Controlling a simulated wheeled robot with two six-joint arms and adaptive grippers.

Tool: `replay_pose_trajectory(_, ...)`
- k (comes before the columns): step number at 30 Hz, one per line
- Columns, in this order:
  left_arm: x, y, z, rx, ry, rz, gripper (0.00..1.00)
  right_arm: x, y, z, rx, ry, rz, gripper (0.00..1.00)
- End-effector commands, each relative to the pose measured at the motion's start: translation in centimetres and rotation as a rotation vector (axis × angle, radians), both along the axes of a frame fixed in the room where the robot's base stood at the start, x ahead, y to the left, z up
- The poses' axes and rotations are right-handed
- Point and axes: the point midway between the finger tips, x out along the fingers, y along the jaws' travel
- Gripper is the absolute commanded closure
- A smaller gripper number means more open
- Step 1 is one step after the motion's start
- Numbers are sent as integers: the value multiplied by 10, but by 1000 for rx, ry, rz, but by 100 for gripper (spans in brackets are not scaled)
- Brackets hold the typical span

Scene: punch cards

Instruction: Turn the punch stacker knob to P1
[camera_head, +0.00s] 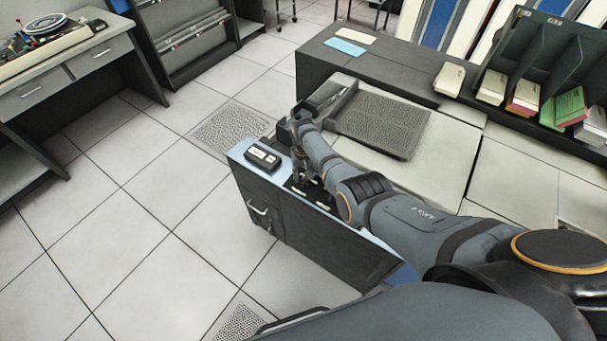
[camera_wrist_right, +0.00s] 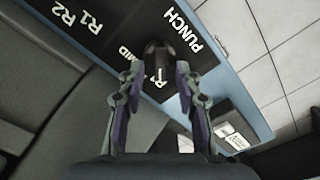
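The punch stacker knob (camera_wrist_right: 157,52) is a small dark knob on a black label plate, seen in the right wrist view. White lettering around it reads PUNCH, R1, R2 and MID, with a partly hidden label just below the knob that looks like P1. My right gripper (camera_wrist_right: 157,70) has its two fingers apart, one on each side of the knob, with a visible gap at each side. In the head view my right gripper (camera_head: 309,180) points down at the top of the blue-edged cabinet (camera_head: 238,150); the knob is too small to make out there. My left gripper is not in view.
A small black box with a white label (camera_head: 263,157) sits on the cabinet's left end, close to my right gripper. A grey machine deck with a mesh panel (camera_head: 385,123) lies behind my arm. Card trays (camera_head: 540,60) stand at the back right. Tiled floor at left is clear.

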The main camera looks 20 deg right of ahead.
Motion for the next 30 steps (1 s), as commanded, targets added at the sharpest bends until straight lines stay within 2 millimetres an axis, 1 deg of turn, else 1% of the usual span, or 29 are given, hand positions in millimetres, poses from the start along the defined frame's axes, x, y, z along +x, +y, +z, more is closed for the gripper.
replay_pose_trajectory(7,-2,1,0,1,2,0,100,1,0,2,0,-1,0,66)
replay_pose_trajectory(11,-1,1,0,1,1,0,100,2,0,15,1,-4,0,66)
replay_pose_trajectory(14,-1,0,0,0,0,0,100,0,0,32,1,-4,-1,66)
replay_pose_trajectory(15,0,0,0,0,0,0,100,2,0,43,0,-6,-1,66)
replay_pose_trajectory(18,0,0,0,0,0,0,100,1,0,69,0,-5,-1,66)
replay_pose_trajectory(21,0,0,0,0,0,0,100,1,0,91,1,-4,-1,66)
replay_pose_trajectory(25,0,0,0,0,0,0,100,1,0,111,0,-2,0,66)
replay_pose_trajectory(30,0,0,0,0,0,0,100,0,0,120,0,-1,0,66)
